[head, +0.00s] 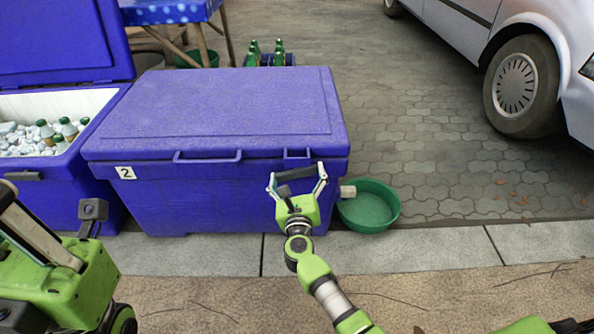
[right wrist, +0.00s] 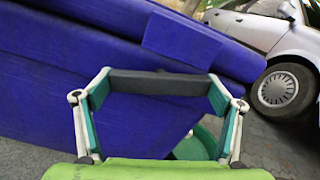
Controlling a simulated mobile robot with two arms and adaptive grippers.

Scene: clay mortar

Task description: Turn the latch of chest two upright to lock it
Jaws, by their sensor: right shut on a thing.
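Chest two is a closed blue cooler (head: 200,115) with a white "2" label (head: 125,172). Its front also fills much of the right wrist view (right wrist: 90,115). The latch, a dark grey bar (head: 298,173), is at the chest's front right, below the lid edge. My right gripper (head: 298,180) is shut on the latch. In the right wrist view the latch (right wrist: 160,84) spans between the two fingertips, lying across, at an angle to the sloping lid seam. Part of my left arm and gripper (head: 92,215) shows at the lower left, cut off by the frame.
An open blue cooler (head: 40,180) with ice and bottles stands at the left. A green bowl (head: 369,207) sits on the ground right of chest two. Green bottles (head: 278,55) stand behind. A parked car (head: 520,60) is at the upper right. The paving between is clear.

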